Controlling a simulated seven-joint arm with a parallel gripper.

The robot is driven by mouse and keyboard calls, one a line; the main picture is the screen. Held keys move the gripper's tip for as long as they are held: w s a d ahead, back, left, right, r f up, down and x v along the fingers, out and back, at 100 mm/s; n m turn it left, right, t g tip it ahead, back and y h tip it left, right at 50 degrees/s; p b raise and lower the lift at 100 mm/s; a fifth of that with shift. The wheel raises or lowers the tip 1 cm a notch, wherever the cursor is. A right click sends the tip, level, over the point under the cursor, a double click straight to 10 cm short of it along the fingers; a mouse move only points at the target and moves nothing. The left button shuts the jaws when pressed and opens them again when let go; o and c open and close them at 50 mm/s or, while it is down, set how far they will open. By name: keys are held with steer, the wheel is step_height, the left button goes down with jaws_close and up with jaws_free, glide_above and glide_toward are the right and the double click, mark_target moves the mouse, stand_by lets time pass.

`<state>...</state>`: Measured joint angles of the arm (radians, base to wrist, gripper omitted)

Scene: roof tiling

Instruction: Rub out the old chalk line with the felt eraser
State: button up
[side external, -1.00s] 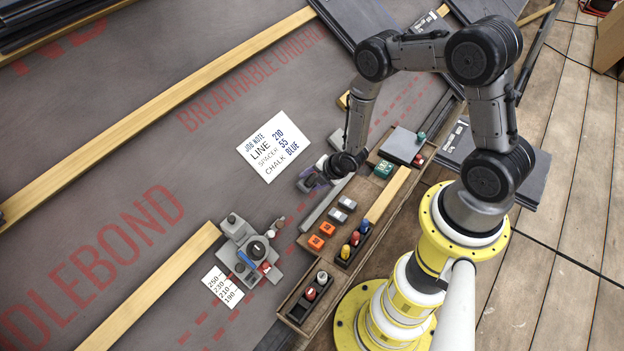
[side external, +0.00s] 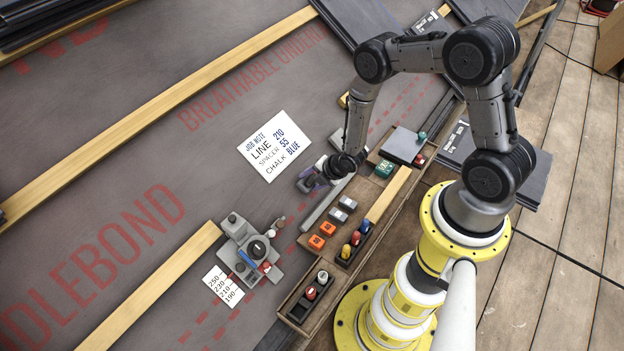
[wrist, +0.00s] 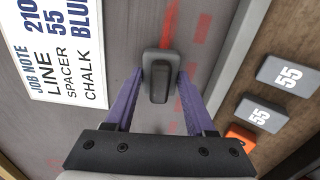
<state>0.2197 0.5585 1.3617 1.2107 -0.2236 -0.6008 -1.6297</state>
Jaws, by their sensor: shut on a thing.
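In the wrist view, my gripper (wrist: 163,80) has its purple fingers shut on the felt eraser (wrist: 157,58), a grey block with a dark raised grip. The eraser is over the grey underlay; I cannot tell whether it touches it. A solid red line (wrist: 172,20), which looks like the chalk line, runs from the top edge down to the eraser. The part under the eraser is hidden. Fainter red dashes (wrist: 201,24) run beside it to the right. In the side view my gripper (side external: 317,179) is low over the underlay, left of the wooden tray, and the eraser is hard to make out.
A white job note (side external: 274,146) lies left of my gripper. The wooden tray (side external: 318,243) on the right holds grey and orange blocks and coloured chalk bottles. A grey gauge tool (side external: 240,240) stands at lower left near a scale card (side external: 223,286). Wooden battens (side external: 160,115) cross the underlay.

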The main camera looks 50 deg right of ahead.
steer(key=shift+w+f, duration=0.1)
steer(key=shift+w, duration=0.05)
stand_by(0.5)
steer(key=shift+d, duration=0.1)
steer(key=shift+d, duration=5.4)
steer(key=shift+a+f, duration=0.1)
steer(key=shift+a, duration=0.2)
steer(key=shift+s+a, duration=0.2)
steer(key=shift+a, duration=1.2)
steer(key=shift+a, duration=0.1)
